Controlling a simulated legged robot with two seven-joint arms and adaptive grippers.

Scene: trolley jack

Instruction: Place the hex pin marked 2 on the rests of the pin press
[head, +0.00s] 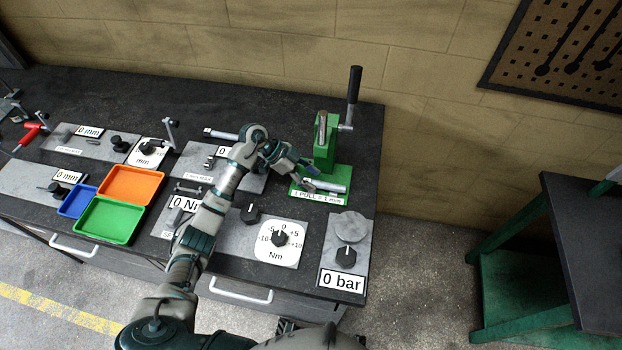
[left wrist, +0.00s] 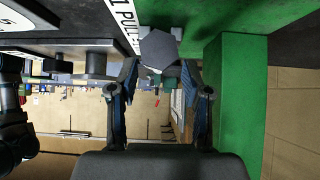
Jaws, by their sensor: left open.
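The pin press (head: 325,150) is green, with an upright lever with a black handle, at the right end of the bench. A metallic hex pin (head: 328,186) lies level over the press's front base, by the label "1 PULL = 1 mm". Its hexagonal end (left wrist: 159,48) shows in the left wrist view between the fingertips. My left gripper (head: 306,177) is at the pin's left end. It is open, with a finger on either side of the pin (left wrist: 160,75). My right gripper is not in view.
Left of my arm are blue, orange and green trays (head: 104,240). Dials and plates marked "0 Nm" and "0 bar" (head: 342,281) line the front edge. Another metal rod (head: 221,134) lies behind my arm. A green-legged table (head: 585,250) stands apart at right.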

